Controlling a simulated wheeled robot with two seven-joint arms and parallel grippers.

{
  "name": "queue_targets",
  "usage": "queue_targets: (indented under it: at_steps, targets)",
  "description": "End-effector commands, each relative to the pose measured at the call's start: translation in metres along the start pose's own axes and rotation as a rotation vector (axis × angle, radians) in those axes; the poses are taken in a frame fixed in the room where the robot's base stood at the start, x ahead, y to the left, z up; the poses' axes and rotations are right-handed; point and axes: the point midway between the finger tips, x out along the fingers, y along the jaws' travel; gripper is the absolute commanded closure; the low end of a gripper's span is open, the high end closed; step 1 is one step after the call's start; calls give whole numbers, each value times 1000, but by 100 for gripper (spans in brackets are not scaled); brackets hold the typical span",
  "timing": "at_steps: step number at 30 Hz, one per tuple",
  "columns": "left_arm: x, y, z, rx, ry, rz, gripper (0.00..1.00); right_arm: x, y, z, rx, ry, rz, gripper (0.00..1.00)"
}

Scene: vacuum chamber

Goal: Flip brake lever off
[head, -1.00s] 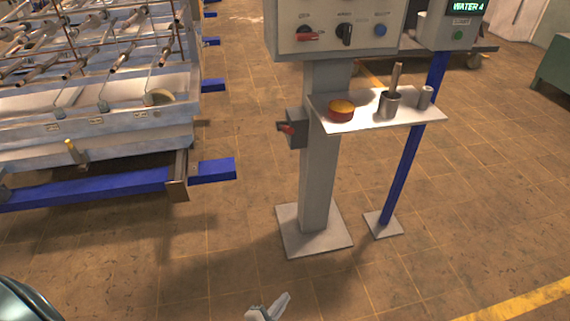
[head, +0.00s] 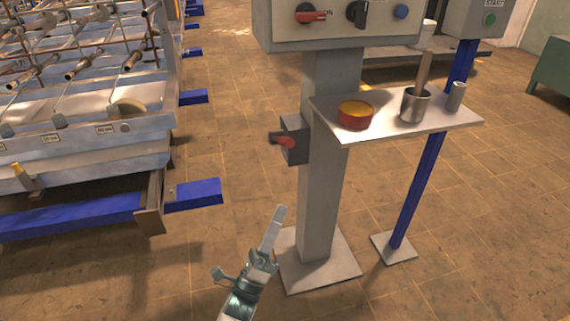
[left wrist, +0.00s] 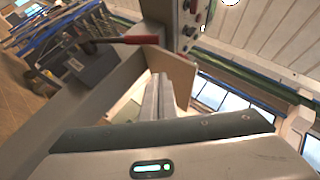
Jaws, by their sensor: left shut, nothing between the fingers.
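A red lever (head: 281,140) sticks out to the left from a grey switch box (head: 295,138) on the side of the grey post; I take it for the brake lever. In the left wrist view the red lever (left wrist: 128,40) and its dark box (left wrist: 92,68) are at the upper left, ahead of the fingers. My left gripper (head: 279,211) is shut and empty, pointing up, below the lever in the head view and apart from it. It also shows in the left wrist view (left wrist: 159,80). My right gripper is out of view.
A shelf (head: 375,130) on the post holds a red-and-yellow tin (head: 355,115) and a metal cup (head: 414,106). Above is a control panel (head: 340,28) with a red handle. A rack machine (head: 80,140) stands at the left, with open floor between.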

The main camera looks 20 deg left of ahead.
Motion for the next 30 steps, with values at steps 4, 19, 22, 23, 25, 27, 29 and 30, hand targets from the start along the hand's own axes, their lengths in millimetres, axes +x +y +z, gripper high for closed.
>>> queue_targets:
  at_steps: [4, 19, 22, 23, 25, 27, 29, 30]
  targets:
    - [2, -3, 2, 20, -5, -14, 100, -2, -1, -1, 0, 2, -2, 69]
    - [12, -3, 2, 16, -4, -12, 100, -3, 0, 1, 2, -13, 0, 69]
    - [21, -4, 2, 16, -4, -13, 100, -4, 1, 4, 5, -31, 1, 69]
    - [25, -4, 2, 16, -4, -14, 100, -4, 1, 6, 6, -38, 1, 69]
    - [35, -4, 2, 16, -4, -14, 100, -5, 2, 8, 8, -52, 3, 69]
    - [46, -4, 2, 16, -4, -14, 100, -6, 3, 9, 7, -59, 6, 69]
    - [56, -4, 3, 16, -4, -14, 100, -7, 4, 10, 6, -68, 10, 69]
    - [64, -4, 2, 15, -4, -14, 100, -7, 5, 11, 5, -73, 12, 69]
